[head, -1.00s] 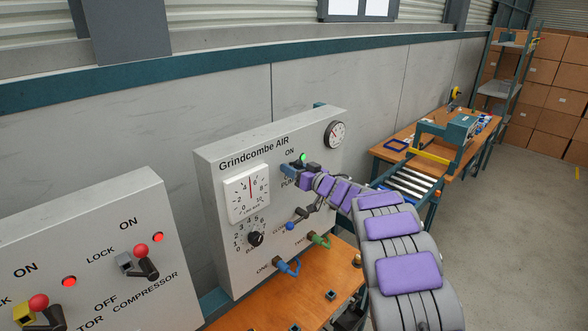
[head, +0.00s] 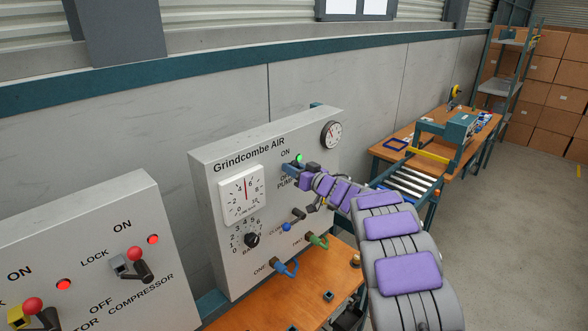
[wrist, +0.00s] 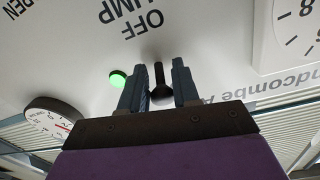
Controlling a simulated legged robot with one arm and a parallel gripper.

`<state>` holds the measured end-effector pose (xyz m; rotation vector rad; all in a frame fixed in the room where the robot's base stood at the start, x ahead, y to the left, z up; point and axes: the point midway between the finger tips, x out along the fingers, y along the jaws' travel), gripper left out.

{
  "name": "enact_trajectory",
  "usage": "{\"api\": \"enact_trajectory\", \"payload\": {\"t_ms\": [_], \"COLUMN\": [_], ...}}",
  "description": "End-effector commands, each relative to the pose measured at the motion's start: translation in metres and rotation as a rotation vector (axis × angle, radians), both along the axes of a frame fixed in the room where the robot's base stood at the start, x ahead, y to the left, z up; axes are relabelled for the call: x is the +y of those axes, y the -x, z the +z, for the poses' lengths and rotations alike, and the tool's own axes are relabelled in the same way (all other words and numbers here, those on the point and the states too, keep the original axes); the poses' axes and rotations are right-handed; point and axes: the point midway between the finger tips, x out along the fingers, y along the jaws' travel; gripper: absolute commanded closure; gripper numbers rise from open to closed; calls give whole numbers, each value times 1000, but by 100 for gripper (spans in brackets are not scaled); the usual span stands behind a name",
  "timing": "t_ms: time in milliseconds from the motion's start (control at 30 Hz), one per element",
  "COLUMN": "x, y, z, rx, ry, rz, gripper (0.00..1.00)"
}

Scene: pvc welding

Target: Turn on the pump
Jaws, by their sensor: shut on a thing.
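The pump switch is a small black lever (wrist: 160,78) on the "Grindcombe AIR" panel (head: 211,232), beside the words OFF and PUMP, which appear upside down in the wrist view. My gripper (head: 289,168) is at the switch in the head view and hides it there. In the wrist view my gripper (wrist: 160,85) has one finger on each side of the lever and is shut on it. A green lamp (wrist: 117,78) beside the switch is lit; it also shows in the head view (head: 299,157).
The panel carries a square gauge (head: 242,195), a black knob (head: 252,240), a round gauge (head: 331,135) and blue (head: 287,268) and green (head: 318,241) hose fittings. A left panel (head: 95,260) has red-handled levers and lit red lamps. A wooden bench (head: 262,308) lies below.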

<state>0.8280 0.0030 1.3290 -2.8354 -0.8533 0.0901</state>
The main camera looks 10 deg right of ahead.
Motion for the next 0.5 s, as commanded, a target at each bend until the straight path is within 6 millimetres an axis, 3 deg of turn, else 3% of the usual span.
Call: {"api": "enact_trajectory", "payload": {"t_ms": [500], "x": [-7], "y": [-2], "z": [15], "rx": [80], "ry": [54], "rz": [-10], "gripper": [100]}}
